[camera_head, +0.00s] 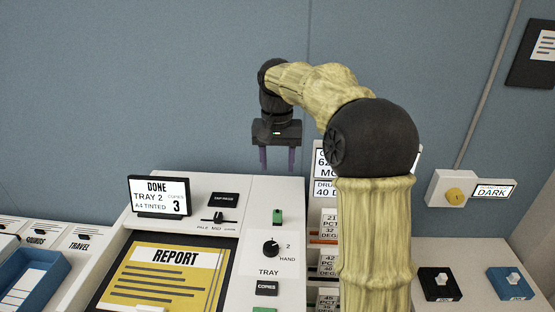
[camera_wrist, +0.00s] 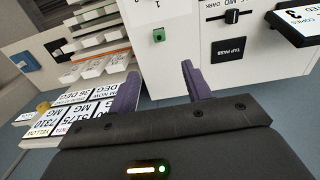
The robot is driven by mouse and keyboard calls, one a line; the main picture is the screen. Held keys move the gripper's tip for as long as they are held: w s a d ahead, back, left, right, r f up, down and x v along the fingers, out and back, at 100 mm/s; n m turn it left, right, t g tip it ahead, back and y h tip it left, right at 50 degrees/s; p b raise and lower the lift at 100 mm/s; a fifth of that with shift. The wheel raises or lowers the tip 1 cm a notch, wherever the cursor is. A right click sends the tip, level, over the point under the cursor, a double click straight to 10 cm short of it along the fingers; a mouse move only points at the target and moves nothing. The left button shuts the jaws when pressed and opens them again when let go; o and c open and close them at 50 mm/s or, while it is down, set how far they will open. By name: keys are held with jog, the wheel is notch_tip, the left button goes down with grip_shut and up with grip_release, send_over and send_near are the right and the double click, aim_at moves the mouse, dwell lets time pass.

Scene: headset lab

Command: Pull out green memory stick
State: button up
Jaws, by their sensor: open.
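The green memory stick (camera_head: 278,217) stands in the top of the white machine (camera_head: 285,190), above the black tray knob. It also shows in the wrist view (camera_wrist: 158,35) as a small green block against the white panel, beyond my fingertips. My gripper (camera_head: 278,160) hangs above and behind the stick in the head view, with its purple fingers pointing down. The fingers are apart and empty, and they do not touch the stick. In the wrist view the two purple fingers (camera_wrist: 157,85) frame a gap below the stick.
A tilted display (camera_head: 158,196) reading DONE stands at the left of the machine. A slider (camera_head: 219,218) and a black knob (camera_head: 271,247) are near the stick. Stacked paper trays (camera_head: 328,225) and label signs are to the right, partly behind my arm.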

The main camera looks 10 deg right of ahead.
aim_at(278, 210)
jog(key=shift+w+r, duration=0.1)
jog(key=shift+r, duration=0.2)
notch_tip(278, 210, down, 17)
jog(key=p, duration=0.2)
jog(key=shift+f+p, duration=0.2)
jog(key=shift+p, duration=0.2)
dwell(0.4)
jog(key=c, duration=1)
jog(key=shift+c, duration=0.2)
jog(key=shift+d+r, duration=0.1)
